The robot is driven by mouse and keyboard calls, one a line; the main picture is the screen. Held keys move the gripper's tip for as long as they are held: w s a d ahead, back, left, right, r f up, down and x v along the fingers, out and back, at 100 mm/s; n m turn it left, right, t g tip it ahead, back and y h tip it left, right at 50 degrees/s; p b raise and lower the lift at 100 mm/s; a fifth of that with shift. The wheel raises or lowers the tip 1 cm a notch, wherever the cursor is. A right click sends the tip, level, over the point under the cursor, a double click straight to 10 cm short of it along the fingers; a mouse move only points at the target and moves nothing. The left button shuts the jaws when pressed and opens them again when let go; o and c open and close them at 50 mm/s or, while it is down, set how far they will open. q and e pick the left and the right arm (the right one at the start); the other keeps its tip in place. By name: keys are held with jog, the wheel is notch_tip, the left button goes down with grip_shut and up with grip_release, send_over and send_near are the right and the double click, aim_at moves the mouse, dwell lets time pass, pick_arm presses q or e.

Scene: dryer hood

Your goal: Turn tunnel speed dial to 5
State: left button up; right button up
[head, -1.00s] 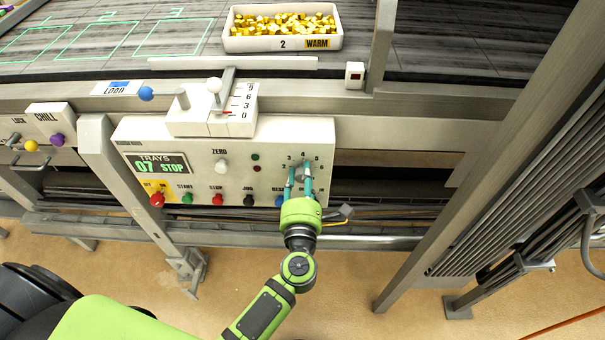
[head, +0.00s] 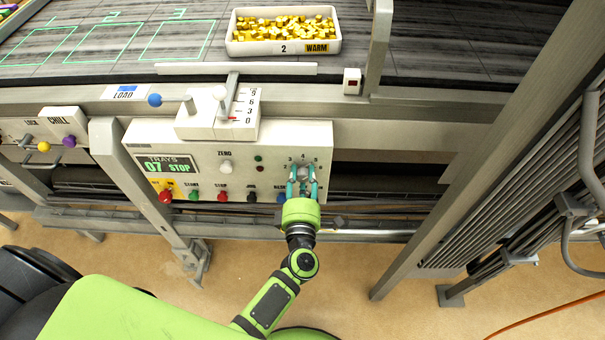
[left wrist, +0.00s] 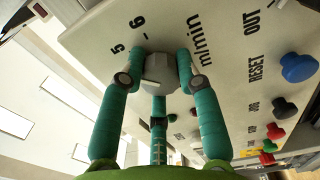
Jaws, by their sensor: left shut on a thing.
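The grey speed dial (head: 304,171) sits at the right end of the white control panel (head: 235,140), with printed numbers from 2 to 6 around it. My left gripper (head: 302,179) is at the dial, its teal fingers on either side of it. I cannot make out which number the dial's pointer faces. My right gripper is not in view.
A row of coloured knobs, including a red one (head: 222,195), runs along the panel's lower edge. A display (head: 167,164) reads "TRAYS 07 STOP". A slanted grey post (head: 480,150) stands to the right. A white tray of gold pieces (head: 284,50) lies on the belt above.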

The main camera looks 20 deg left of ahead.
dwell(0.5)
pick_arm(q)
jog(key=o, duration=1.2)
jog(key=shift+d, duration=0.1)
jog(key=shift+c, duration=0.2)
jog(key=shift+s, duration=0.25)
jog(key=v, duration=1.1)
jog(key=shift+s, duration=0.2)
jog(key=shift+d, duration=0.15)
